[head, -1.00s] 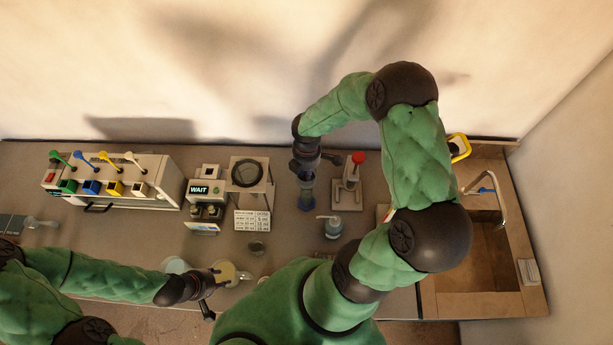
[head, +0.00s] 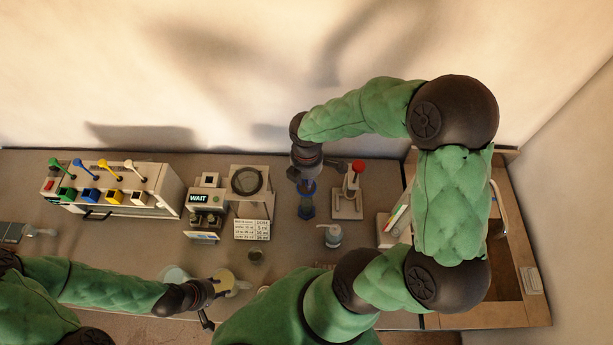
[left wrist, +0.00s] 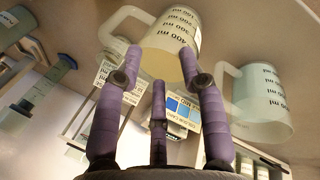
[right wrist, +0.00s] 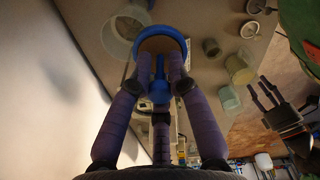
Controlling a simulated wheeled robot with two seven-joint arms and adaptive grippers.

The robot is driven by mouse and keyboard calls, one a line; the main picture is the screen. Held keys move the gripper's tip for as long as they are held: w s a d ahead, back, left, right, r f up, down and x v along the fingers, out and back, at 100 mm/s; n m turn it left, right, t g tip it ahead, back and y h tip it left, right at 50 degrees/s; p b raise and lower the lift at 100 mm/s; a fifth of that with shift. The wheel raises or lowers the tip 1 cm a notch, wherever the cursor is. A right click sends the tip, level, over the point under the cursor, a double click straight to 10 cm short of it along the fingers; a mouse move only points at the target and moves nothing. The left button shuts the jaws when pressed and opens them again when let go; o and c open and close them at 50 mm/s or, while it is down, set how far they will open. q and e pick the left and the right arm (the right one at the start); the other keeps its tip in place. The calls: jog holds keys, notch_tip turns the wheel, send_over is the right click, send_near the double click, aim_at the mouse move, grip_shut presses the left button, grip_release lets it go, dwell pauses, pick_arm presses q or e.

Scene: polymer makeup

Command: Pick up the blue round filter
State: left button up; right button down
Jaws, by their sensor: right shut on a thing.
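The blue round filter (right wrist: 178,46) shows in the right wrist view as a blue ring with a tan centre and a short blue stem. My right gripper (right wrist: 162,84) is shut on that stem. My left gripper (head: 220,286) is at the front edge, beside a beaker with pale yellow contents (left wrist: 165,62). Its fingers (left wrist: 160,72) are apart; whether they touch the beaker is unclear.
A red-topped stand (head: 348,205) is just right of my right gripper. A ring stand (head: 263,209) and a WAIT device (head: 204,222) are left. A dispenser rack (head: 160,182) is far left, a sink (head: 500,265) far right.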

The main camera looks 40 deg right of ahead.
jog(key=s+a+r, duration=0.4)
jog(key=s+a, duration=0.1)
jog(key=s, duration=0.2)
jog(key=shift+s+a, duration=0.15)
jog(key=shift+a, duration=0.15)
